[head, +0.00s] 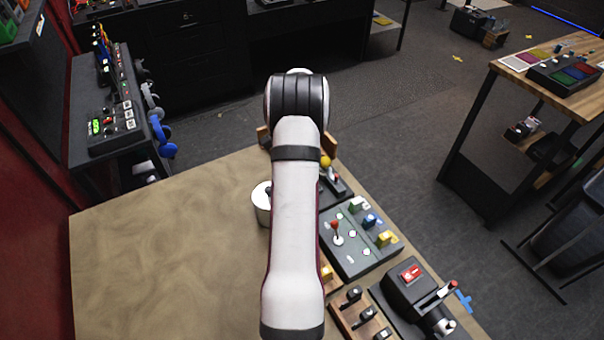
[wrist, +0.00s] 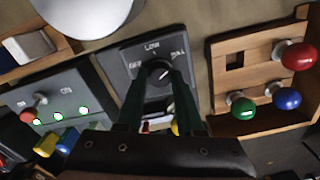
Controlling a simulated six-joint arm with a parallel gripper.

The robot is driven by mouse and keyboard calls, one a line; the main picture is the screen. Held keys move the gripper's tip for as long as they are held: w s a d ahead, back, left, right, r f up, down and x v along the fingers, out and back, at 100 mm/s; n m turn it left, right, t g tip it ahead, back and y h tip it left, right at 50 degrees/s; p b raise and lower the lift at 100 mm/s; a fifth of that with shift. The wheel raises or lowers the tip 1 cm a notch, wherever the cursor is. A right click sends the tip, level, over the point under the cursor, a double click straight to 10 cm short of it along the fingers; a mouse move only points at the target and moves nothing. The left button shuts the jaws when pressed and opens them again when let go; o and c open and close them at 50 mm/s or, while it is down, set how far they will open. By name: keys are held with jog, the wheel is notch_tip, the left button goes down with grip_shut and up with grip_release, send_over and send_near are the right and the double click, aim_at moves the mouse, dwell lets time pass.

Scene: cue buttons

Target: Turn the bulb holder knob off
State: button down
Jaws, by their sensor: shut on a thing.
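The bulb holder (wrist: 125,58) is a dark panel in the middle of the wrist view, with a round dark knob (wrist: 160,71) and small white labels around it. The label above the knob seems to read LOW; the side labels are too blurred to read surely. My gripper (wrist: 159,80) is at the knob, its two dark green fingers shut on it from either side. The fingers hide part of the knob and the panel below. In the head view my arm covers the gripper and knob; a yellow ball (head: 325,162) shows beside the arm.
A wooden board (wrist: 221,80) with red, green and blue knobs is at right in the wrist view. A white round container (head: 262,204) stands close by. The table's left side (head: 160,250) is clear.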

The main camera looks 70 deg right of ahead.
jog(key=shift+n, duration=0.3)
jog(key=n, duration=0.5)
jog(key=shift+n, duration=0.3)
jog(key=n, duration=1.1)
jog(key=shift+n, duration=0.3)
jog(key=n, duration=0.5)
jog(key=shift+n, duration=0.7)
jog(key=c, duration=0.5)
grip_release()
jog(key=shift+c, duration=0.2)
